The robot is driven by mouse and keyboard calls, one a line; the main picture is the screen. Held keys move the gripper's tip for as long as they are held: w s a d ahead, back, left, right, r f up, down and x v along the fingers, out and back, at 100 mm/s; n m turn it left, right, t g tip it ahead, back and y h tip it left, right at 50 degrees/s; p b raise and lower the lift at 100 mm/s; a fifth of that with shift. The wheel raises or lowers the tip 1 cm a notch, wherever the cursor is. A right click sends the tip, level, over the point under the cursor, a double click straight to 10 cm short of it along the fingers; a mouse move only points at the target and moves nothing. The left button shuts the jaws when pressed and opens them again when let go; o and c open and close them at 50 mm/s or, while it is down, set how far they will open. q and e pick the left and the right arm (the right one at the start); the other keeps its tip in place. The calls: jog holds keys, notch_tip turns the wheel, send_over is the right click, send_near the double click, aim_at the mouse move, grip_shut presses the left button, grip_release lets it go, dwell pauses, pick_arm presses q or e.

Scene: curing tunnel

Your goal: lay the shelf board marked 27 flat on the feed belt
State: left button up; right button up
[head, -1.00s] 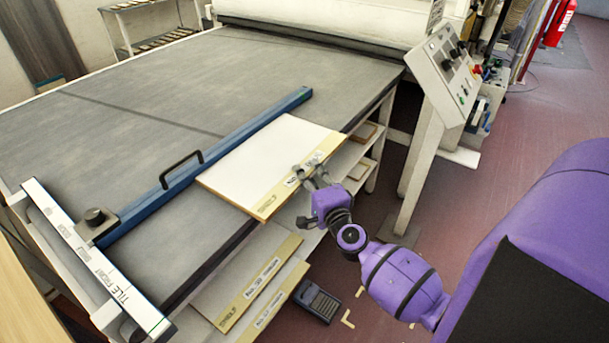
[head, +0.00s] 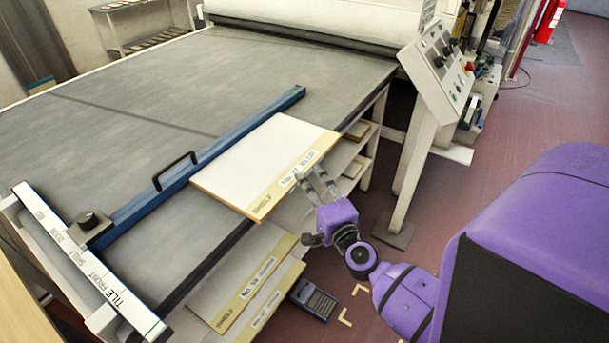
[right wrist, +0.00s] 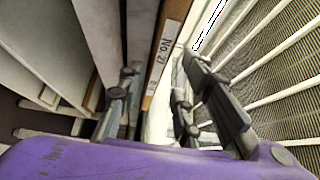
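The shelf board marked 27 (head: 255,163) is a white board with a tan front edge and a label. It lies flat on the grey feed belt (head: 130,150), along the blue fence bar (head: 215,150). Its labelled edge reaches the belt's front edge and seems to overhang it. My right gripper (head: 316,178) is just off that edge, fingers spread. In the right wrist view, the "No. 27" edge (right wrist: 165,52) shows between the open fingers of my right gripper (right wrist: 158,90), with a gap on the right side. My left gripper is not in view.
Other labelled boards (head: 250,288) lie on shelves below the belt. A control panel (head: 440,62) on a post stands to the right. A white scale bar (head: 85,262) with a black knob crosses the belt's near left. A dark device (head: 316,298) is on the floor.

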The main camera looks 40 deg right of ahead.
jog(key=s+a+f+n+g+y, duration=0.1)
jog(key=s+a+f+n+g, duration=0.2)
jog(key=s+a+f+n, duration=0.2)
jog(key=s+a+f+n+g+y, duration=0.1)
jog(key=s+a+f+n+g, duration=0.2)
jog(key=s, duration=1.4)
jog(key=s+a+f+n+g+y, duration=0.1)
jog(key=s+a+f+n+g, duration=0.2)
jog(key=s+a+f+n, duration=0.4)
jog(key=s+f+n, duration=0.5)
jog(key=f, duration=0.4)
jog(key=shift+a+g+b, duration=0.3)
jog(key=shift+g+b, duration=0.1)
